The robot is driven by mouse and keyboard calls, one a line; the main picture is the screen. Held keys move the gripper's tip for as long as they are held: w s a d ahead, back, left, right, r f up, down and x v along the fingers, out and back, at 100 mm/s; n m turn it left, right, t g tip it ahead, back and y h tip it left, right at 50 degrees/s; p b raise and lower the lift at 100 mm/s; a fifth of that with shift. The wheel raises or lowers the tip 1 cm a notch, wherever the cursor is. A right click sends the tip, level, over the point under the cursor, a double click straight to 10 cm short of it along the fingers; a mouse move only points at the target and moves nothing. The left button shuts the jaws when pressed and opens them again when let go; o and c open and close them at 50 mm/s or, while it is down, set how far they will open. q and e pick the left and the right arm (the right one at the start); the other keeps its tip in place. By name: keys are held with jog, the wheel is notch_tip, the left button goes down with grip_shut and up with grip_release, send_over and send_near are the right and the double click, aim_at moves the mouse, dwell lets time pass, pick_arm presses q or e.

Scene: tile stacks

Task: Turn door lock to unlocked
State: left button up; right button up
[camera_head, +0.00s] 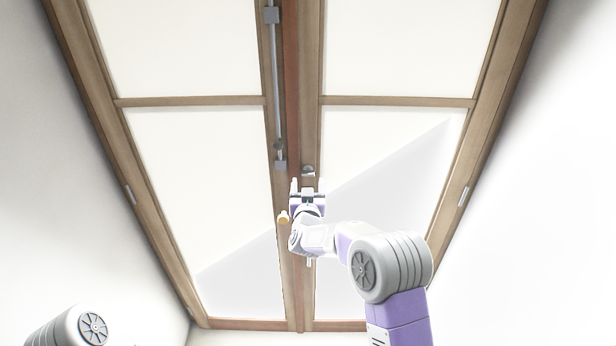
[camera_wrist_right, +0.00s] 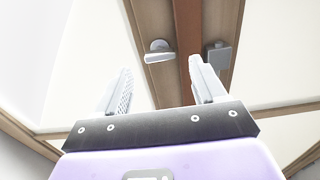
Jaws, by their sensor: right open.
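The door lock (camera_head: 308,171) is a small silver turn-piece on the right door leaf's inner wooden stile. In the right wrist view the lock (camera_wrist_right: 160,50) shows a round base with a short lever lying roughly across the stile. My right gripper (camera_head: 307,187) is open and empty just below the lock in the head view. In the right wrist view the lever is beyond and between the two fingertips (camera_wrist_right: 161,70), with no contact visible. I cannot tell from its pose whether it is locked. My left gripper is out of view.
A long metal bolt rod (camera_head: 276,85) runs down the left leaf's inner stile; its lower grey block (camera_wrist_right: 218,56) is near the right fingers. An orange-tan knob-like piece (camera_head: 283,217) shows beside my right wrist. Pale walls flank the double door (camera_head: 190,100).

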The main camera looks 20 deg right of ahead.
aim_at(308, 172)
jog(key=x, duration=0.4)
jog(key=c, duration=1.1)
jog(key=shift+o, duration=0.2)
